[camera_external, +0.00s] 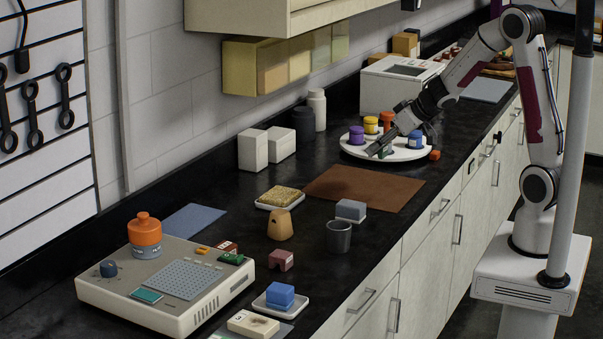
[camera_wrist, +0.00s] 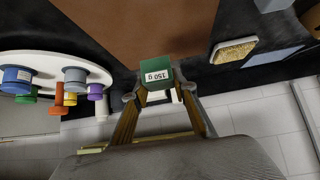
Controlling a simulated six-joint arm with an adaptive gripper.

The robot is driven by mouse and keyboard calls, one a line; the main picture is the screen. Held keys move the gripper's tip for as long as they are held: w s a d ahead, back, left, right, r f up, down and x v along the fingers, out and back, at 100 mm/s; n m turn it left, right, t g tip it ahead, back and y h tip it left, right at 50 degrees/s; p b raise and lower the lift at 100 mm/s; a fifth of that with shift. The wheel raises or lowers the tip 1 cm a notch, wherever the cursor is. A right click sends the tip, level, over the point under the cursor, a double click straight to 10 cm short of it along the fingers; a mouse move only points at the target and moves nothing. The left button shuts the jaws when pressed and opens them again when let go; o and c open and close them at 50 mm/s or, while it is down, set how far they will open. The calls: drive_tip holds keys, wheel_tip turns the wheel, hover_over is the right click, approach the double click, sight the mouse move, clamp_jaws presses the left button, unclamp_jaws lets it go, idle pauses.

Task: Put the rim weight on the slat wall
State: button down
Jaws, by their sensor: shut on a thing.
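A green block with a white "150 g" label (camera_wrist: 155,72) is between my fingertips in the wrist view. My gripper (camera_wrist: 160,95) is shut on it, and its fingers touch the block's sides. In the external view my gripper (camera_external: 378,149) reaches down over the left side of the round white tray (camera_external: 352,150); the held block is hard to make out there. The slat wall (camera_external: 52,155) is at the far left, pale with dark horizontal grooves, and several black wrench-like tools (camera_external: 33,126) hang on it.
Colored pots, including a purple one (camera_external: 356,135), stand on the round tray. A brown mat (camera_external: 350,188) lies clear.

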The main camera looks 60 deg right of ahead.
drive_tip(key=shift+w+a, duration=0.1)
drive_tip(key=shift+w+a+r, duration=0.2)
drive_tip(key=shift+w+a, duration=0.25)
drive_tip(key=shift+w, duration=0.2)
drive_tip(key=w+a+r+n+y, duration=0.2)
drive_tip(key=w+a+n+y, duration=0.25)
drive_tip(key=w+a, duration=1.05)
drive_tip(key=w+a+f+n+g+y, duration=0.1)
drive_tip(key=a+n, duration=0.1)
drive_tip(key=a, duration=1.1)
drive_tip(key=w+a+f+n+g+y, duration=0.1)
drive_tip(key=w+a+n, duration=0.1)
drive_tip(key=a, duration=1.2)
drive_tip(key=shift+a+f+n+g, duration=0.2)
drive_tip(key=shift+n+g, duration=0.1)
drive_tip(key=shift+n, duration=0.35)
drive_tip(key=shift+y, duration=0.25)
drive_tip(key=shift+f, duration=0.15)
drive_tip(key=shift+f, duration=3)
